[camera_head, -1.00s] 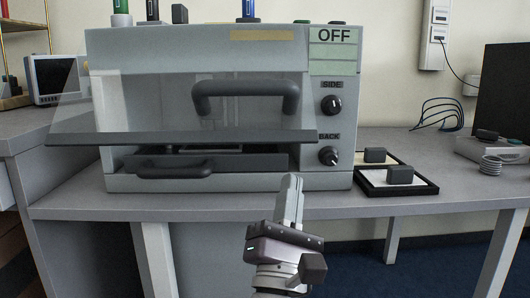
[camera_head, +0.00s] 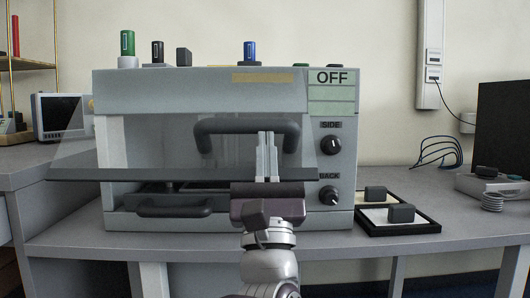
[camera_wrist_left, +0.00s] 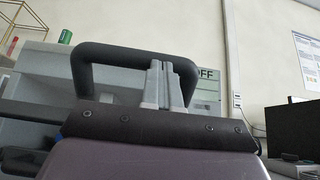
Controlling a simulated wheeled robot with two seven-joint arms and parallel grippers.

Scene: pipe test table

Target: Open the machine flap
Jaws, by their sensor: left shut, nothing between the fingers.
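The grey machine (camera_head: 215,88) stands on the table and its display reads OFF. Its clear flap (camera_head: 150,140) has a dark lower bar (camera_head: 120,174) and a thick dark handle (camera_head: 225,126). The flap is tilted outward, its lower bar standing out from the machine front. My left gripper (camera_head: 266,140) points up in front of the machine at the right part of the handle. Its fingers are shut and empty. In the left wrist view the fingers (camera_wrist_left: 165,68) overlap the right end of the handle (camera_wrist_left: 115,52); I cannot tell whether they touch it.
A drawer with a handle (camera_head: 172,210) is low in the machine. The SIDE knob (camera_head: 331,145) and BACK knob (camera_head: 330,196) are at its right. Several coloured cylinders stand on top. Dark-framed trays (camera_head: 425,228) with black blocks lie to the right. A monitor (camera_head: 62,115) is at left.

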